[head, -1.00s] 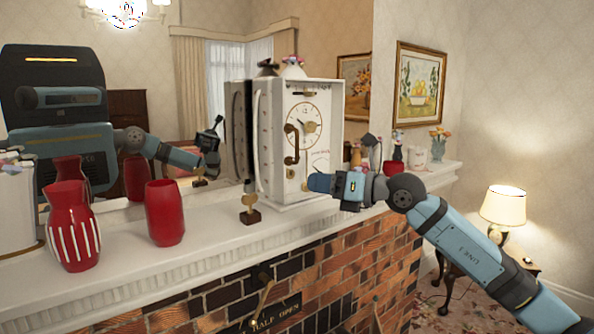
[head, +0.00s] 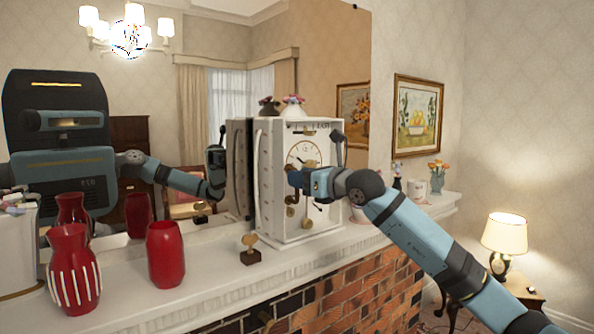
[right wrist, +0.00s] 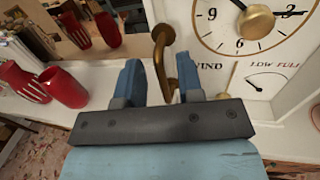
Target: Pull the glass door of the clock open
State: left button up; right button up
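The clock (head: 268,210) is a tall white case on the mantel, with a round numbered dial (head: 303,153) and brass parts on its front. My right gripper (head: 293,178) is in front of the clock, at the lower left of the dial. In the right wrist view its two blue fingers (right wrist: 160,68) are apart, with a curved brass handle (right wrist: 162,38) between them. I cannot tell whether either finger touches the handle. The glass pane itself cannot be made out, and the door looks closed. My left gripper is not in view.
Two red vases (head: 75,270) (head: 164,255) and a small brass ornament on a dark base (head: 250,250) stand left of the clock. A large mirror (head: 185,120) behind reflects the room and my body. A flower vase (head: 437,178) stands farther right. A lit lamp (head: 504,235) is at right.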

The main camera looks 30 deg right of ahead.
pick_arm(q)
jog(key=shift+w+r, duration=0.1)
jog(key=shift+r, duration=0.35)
pick_arm(e)
jog(key=shift+w+a, duration=0.2)
jog(key=shift+w, duration=0.5)
jog(key=shift+d, duration=0.1)
grip_shut()
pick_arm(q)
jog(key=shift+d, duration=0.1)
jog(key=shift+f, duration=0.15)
pick_arm(e)
jog(key=shift+s, duration=0.15)
